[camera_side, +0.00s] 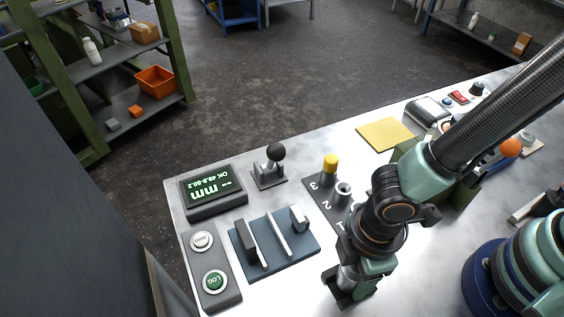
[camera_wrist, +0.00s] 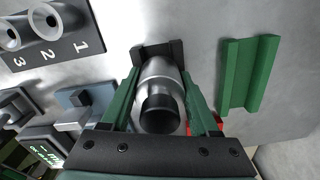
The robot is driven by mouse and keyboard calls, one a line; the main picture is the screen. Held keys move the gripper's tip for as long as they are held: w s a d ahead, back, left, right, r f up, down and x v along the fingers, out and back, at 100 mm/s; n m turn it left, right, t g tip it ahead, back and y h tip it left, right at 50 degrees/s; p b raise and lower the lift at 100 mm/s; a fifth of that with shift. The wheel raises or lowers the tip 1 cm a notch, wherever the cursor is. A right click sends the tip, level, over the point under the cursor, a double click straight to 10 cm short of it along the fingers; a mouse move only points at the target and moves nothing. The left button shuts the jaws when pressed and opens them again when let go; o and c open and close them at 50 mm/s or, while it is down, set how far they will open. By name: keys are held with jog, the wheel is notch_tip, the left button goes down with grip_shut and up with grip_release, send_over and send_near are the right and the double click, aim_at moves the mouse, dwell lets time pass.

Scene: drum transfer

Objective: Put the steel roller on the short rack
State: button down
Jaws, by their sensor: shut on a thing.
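The steel roller (camera_wrist: 158,78) is a shiny grey cylinder with a dark end, between the green fingers of my gripper (camera_wrist: 160,70) in the wrist view. The fingers are shut on it, one on each side. A dark notched block (camera_wrist: 158,49) sits at its far end; I cannot tell whether they touch. In the side view my gripper (camera_side: 350,283) is low over the bench, just right of the blue-grey fixture, and my wrist hides part of it. A green channel-shaped rack (camera_wrist: 248,75) lies apart to the right in the wrist view; I cannot tell whether it is the short one.
A numbered dark plate (camera_side: 325,200) with round posts stands behind my gripper. The blue-grey fixture (camera_side: 262,268), a display (camera_side: 212,190), a button box (camera_side: 210,270) and a black-knobbed lever (camera_side: 272,165) stand left. A yellow pad (camera_side: 385,134) lies farther back.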

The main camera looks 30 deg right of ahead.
jog(key=shift+f, duration=0.2)
jog(key=shift+c, duration=0.7)
grip_release()
notch_tip(320, 180, up, 12)
jog(key=shift+f, duration=0.1)
jog(key=shift+w+r, duration=0.2)
jog(key=shift+r, duration=0.1)
jog(key=w+d+r+m+t+y, duration=0.1)
jog(key=w+d+r+m, duration=0.25)
jog(key=w+d, duration=0.2)
jog(key=w+d+r+m+t, duration=0.2)
jog(key=w+d+r+m, duration=0.1)
jog(key=w+d+m, duration=0.25)
jog(key=d+r+m+t, duration=0.1)
jog(key=d+r+m, duration=0.1)
jog(key=d, duration=0.5)
jog(key=w+d+r+m+t+h, duration=0.1)
jog(key=d+r+m, duration=0.1)
jog(key=d+m, duration=0.2)
jog(key=d, duration=0.3)
jog(key=shift+w+t, duration=0.3)
